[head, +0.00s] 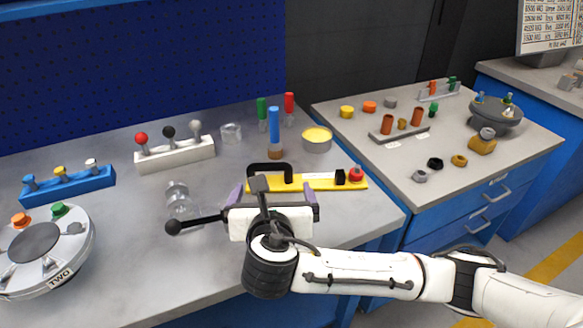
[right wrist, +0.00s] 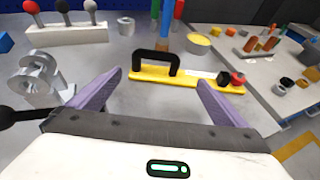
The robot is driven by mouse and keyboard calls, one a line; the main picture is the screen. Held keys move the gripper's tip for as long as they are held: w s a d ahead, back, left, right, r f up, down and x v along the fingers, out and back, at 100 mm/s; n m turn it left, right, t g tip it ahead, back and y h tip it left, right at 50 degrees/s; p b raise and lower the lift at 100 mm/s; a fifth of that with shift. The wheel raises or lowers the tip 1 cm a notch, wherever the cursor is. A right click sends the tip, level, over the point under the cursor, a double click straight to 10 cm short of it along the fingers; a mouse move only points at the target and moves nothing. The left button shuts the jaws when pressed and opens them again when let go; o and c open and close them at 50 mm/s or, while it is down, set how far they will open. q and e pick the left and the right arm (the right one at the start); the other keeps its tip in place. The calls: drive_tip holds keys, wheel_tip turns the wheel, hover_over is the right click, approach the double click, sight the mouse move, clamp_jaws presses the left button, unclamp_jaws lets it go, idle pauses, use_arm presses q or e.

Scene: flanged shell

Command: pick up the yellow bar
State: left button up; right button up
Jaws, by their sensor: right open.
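The yellow bar (head: 318,182) lies flat on the grey workbench in the head view, with a black arched handle near its left end and a black block and red knob at its right end. In the right wrist view the yellow bar (right wrist: 193,78) lies ahead of the fingers, handle to the left of its middle. My right gripper (head: 272,190) is open and empty, on the near side of the bar; in the wrist view its purple fingers (right wrist: 155,90) stand apart with nothing between them. Part of the bar's left portion is hidden behind the gripper in the head view. My left gripper is not in view.
Behind the bar are a blue-topped cylinder (head: 274,128) and a round yellow-topped tin (head: 317,140). The bench front near the bar is clear.

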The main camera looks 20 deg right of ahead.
sight(271, 164)
drive_tip(key=x, duration=0.6)
drive_tip(key=shift+w+b, duration=0.1)
drive_tip(key=shift+b, duration=0.2)
drive_tip(key=shift+a+x, duration=0.1)
drive_tip(key=shift+x, duration=1.35)
drive_tip(key=shift+a+x, duration=0.15)
drive_tip(key=shift+x, duration=1.35)
drive_tip(key=shift+w+r, duration=0.1)
drive_tip(key=shift+r, duration=0.05)
drive_tip(key=c, duration=1.3)
drive_tip(key=shift+r, duration=0.1)
drive_tip(key=shift+c, duration=1.3)
wheel_tip(271, 164, up, 10)
drive_tip(key=shift+w+f+p, duration=0.1)
drive_tip(key=shift+f+p, duration=0.05)
drive_tip(key=shift+p, duration=0.2)
drive_tip(key=shift+s+d+r, duration=0.2)
drive_tip(key=shift+s+r, duration=0.1)
drive_tip(key=shift+r, duration=0.15)
drive_tip(key=s+r+n+y, duration=0.2)
drive_tip(key=s+r, duration=0.2)
drive_tip(key=s, duration=0.3)
drive_tip(key=s+d+r+n+t+y, duration=0.1)
drive_tip(key=s+r+n+y, duration=0.1)
drive_tip(key=s+r, duration=0.3)
drive_tip(key=s, duration=0.2)
drive_tip(key=shift+s+d+y, duration=0.2)
drive_tip(key=shift+s+y, duration=0.1)
drive_tip(key=shift+s, duration=0.05)
